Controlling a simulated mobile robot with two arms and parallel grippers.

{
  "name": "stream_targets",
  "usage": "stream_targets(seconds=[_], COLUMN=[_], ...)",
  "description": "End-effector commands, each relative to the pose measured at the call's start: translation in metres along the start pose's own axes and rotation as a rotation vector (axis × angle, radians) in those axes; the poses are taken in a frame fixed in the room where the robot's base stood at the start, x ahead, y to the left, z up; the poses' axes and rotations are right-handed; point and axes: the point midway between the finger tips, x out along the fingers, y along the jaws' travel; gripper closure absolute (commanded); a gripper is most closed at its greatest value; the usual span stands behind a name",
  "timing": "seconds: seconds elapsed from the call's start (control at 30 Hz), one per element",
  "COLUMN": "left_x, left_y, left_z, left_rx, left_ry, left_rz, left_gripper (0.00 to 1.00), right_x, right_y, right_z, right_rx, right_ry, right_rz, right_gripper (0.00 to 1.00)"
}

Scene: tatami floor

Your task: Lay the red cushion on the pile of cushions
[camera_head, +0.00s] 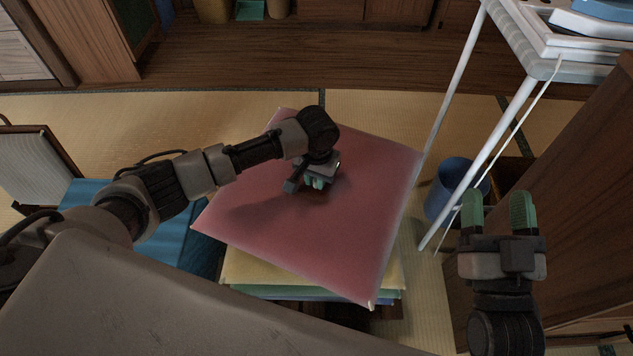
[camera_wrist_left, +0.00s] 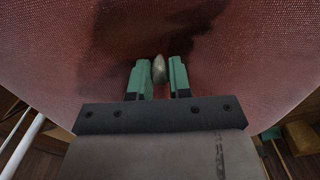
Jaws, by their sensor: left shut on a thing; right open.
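The red cushion (camera_head: 365,225) is a large flat square, turned at an angle over the pile of cushions (camera_head: 305,278). Yellow, green and blue edges of the pile show below its near side. I cannot tell whether the red cushion touches the pile. My left gripper (camera_head: 316,183) is above the middle of the red cushion. In the left wrist view, its green fingers (camera_wrist_left: 158,75) are shut on a small pale knob (camera_wrist_left: 159,68) at the middle of the red cushion (camera_wrist_left: 250,60). My right gripper (camera_head: 497,203) is open and empty at the right, away from the cushions.
A blue seat (camera_head: 150,240) with a pale backrest stands at the left. A blue bin (camera_head: 455,188) and a white-legged stand (camera_head: 450,130) are right of the pile. A wooden cabinet (camera_head: 580,200) is at far right. Tatami (camera_head: 240,120) is clear behind the pile.

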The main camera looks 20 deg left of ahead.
Motion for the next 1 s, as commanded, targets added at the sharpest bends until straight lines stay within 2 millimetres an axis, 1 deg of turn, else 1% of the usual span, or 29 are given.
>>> stream_targets(seconds=[0.1,0.3,0.53,0.73,0.77,0.8,0.87,0.9,1.0], left_x=[0.008,0.011,0.011,0.015,0.017,0.017,0.017,0.017,0.017], left_y=[0.0,0.001,0.001,0.0,0.0,0.0,0.0,0.0,0.0], left_z=[-0.001,-0.001,-0.001,-0.001,0.0,0.0,0.0,0.0,0.0], left_rx=[0.001,0.001,0.001,0.0,0.0,0.0,0.0,0.001,0.0], left_ry=[0.002,0.003,0.003,0.002,0.0,0.0,0.0,0.0,0.0], left_rz=[0.0,0.001,0.001,0.001,0.0,-0.001,0.0,0.0,0.0], left_gripper=[1.0,1.0,1.0,1.0,0.78,0.72,0.63,0.57,0.56], right_x=[-0.001,-0.001,-0.001,0.0,0.0,0.0,0.0,0.0,0.0], right_y=[-0.002,-0.003,-0.003,-0.003,-0.003,-0.003,-0.003,-0.003,-0.003], right_z=[-0.01,-0.019,-0.019,-0.014,-0.013,-0.013,-0.013,-0.013,-0.013], right_rx=[0.004,0.006,0.006,0.005,0.005,0.005,0.005,0.005,0.005], right_ry=[0.098,0.157,0.154,0.111,0.104,0.104,0.105,0.105,0.106], right_rz=[-0.005,-0.008,-0.008,-0.006,-0.005,-0.005,-0.005,-0.005,-0.005], right_gripper=[0.4,0.4,0.4,0.4,0.4,0.4,0.4,0.4,0.4])
